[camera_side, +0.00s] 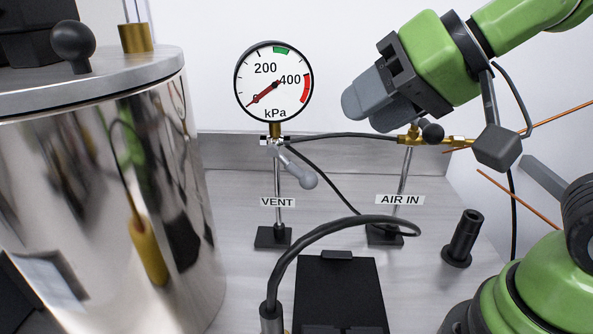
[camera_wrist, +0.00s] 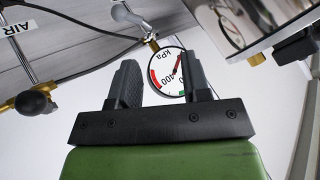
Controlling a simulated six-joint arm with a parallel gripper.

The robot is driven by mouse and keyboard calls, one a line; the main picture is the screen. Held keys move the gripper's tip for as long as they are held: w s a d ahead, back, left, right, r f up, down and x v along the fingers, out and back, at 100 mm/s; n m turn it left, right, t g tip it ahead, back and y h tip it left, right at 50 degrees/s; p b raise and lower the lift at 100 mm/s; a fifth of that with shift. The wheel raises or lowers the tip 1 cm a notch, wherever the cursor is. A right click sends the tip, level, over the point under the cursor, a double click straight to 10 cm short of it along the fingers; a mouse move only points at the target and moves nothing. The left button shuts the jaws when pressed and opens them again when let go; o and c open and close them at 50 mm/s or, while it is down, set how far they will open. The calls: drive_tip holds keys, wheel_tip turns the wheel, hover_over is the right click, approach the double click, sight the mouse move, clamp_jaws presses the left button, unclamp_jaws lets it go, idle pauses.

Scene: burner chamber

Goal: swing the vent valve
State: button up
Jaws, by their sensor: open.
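The vent valve (camera_side: 274,143) sits on a thin post above the VENT label (camera_side: 277,202), just under the round pressure gauge (camera_side: 274,80). Its grey lever (camera_side: 300,172) slants down to the right and ends in a rounded knob. In the wrist view the lever's pale knob (camera_wrist: 125,13) shows at the top, beyond the left finger. The gauge needle points to the lower left, near the low end of the scale. My gripper (camera_side: 367,108) is open and empty, above and to the right of the lever, apart from it. In the wrist view the gauge shows between my fingers (camera_wrist: 159,66).
A brass air valve (camera_side: 411,138) with a black knob (camera_side: 432,132) stands close below my gripper, over the AIR IN label (camera_side: 400,200). A large polished chamber (camera_side: 165,220) fills the left. Black hoses (camera_side: 345,135) run behind the lever. A black peg (camera_side: 464,238) stands at right.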

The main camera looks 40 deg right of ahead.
drive_tip(key=w+a+f+h, duration=0.1)
drive_tip(key=w+a+f, duration=0.2)
drive_tip(key=w, duration=0.3)
drive_tip(key=n+t+h, duration=0.7)
drive_tip(key=n+h, duration=0.1)
drive_tip(key=h, duration=0.3)
approach(299, 175)
drive_tip(key=w, duration=0.1)
drive_tip(key=x, duration=1)
drive_tip(key=shift+s+d, duration=0.1)
drive_tip(key=shift+d, duration=0.2)
drive_tip(key=shift+c, duration=0.3)
clamp_jaws()
